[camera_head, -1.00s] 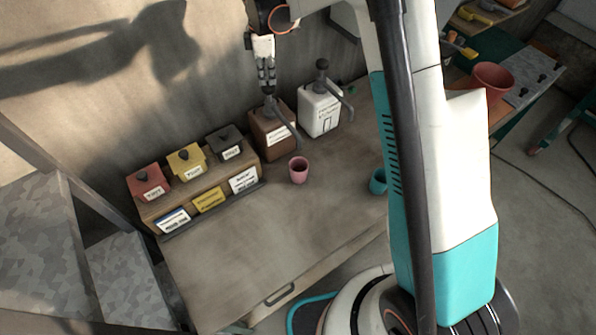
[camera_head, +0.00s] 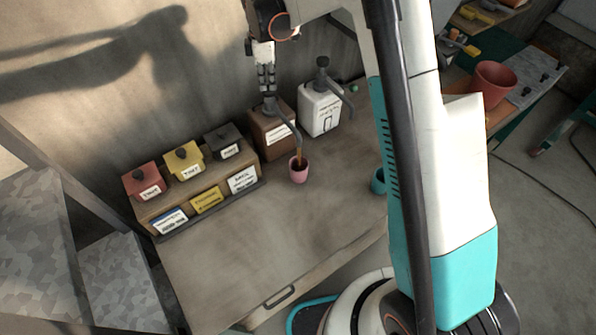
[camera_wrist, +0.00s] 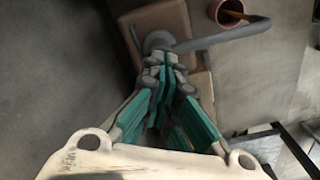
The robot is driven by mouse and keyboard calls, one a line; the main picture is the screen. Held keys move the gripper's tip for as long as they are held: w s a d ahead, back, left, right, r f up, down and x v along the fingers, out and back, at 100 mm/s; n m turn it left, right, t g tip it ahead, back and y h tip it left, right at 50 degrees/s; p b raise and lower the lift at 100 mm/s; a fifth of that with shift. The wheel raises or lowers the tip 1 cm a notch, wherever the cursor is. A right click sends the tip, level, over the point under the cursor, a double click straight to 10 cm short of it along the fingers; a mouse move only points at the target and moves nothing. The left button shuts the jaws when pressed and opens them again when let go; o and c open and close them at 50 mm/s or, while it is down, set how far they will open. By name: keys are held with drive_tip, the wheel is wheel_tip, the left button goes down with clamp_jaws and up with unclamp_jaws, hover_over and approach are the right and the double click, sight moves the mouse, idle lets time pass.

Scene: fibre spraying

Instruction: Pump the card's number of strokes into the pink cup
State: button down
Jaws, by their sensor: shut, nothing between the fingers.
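The pink cup (camera_head: 299,174) stands on the table under the spout of the brown pump dispenser (camera_head: 268,140). A brown stream runs from the spout into the cup, and the cup's rim shows in the wrist view (camera_wrist: 230,12). My gripper (camera_head: 267,90) is shut and empty, pointing down on top of the brown dispenser's pump head (camera_wrist: 158,42). A white pump dispenser (camera_head: 320,112) with its own spout stands to the right.
Red (camera_head: 144,180), yellow (camera_head: 184,163) and dark grey (camera_head: 224,140) lidded bins stand on a wooden rack at the left. A teal cup (camera_head: 378,181) is partly hidden by my body. The table's front (camera_head: 240,245) is clear.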

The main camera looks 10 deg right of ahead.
drive_tip(key=shift+f+b, duration=0.3)
drive_tip(key=shift+f, duration=0.2)
drive_tip(key=shift+r, duration=0.15)
drive_tip(key=shift+r+p, duration=1.1)
drive_tip(key=shift+r, duration=1.25)
drive_tip(key=shift+f, duration=0.25)
